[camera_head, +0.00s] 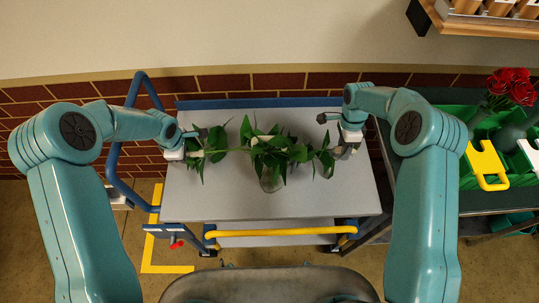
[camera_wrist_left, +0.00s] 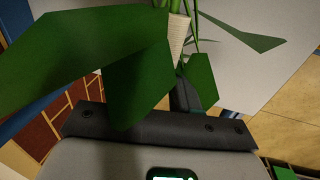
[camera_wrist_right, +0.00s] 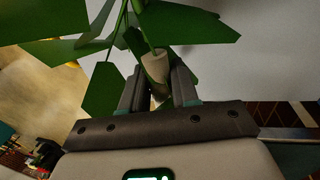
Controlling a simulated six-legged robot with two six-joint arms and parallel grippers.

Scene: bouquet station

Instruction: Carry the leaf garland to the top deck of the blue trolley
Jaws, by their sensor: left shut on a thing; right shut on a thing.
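The leaf garland (camera_head: 276,151) is a row of dark green leaves stretched left to right over the grey top deck (camera_head: 225,205) of the blue trolley. My left gripper (camera_head: 199,149) is shut on its left end; leaves and a pale wrapped stem (camera_wrist_left: 178,38) show in the left wrist view, where leaves hide much of the jaws. My right gripper (camera_head: 340,146) is shut on its right end, a pale wrapped tip (camera_wrist_right: 155,66) between the fingers (camera_wrist_right: 158,85). I cannot tell whether the middle leaves touch the deck.
The trolley has a blue handle (camera_head: 113,165) on the left and a yellow bar (camera_head: 280,231) in front. A dark bench with green crates (camera_head: 470,178) and red roses (camera_head: 511,87) stands right. A wooden shelf (camera_head: 485,24) hangs at upper right. The deck's front is clear.

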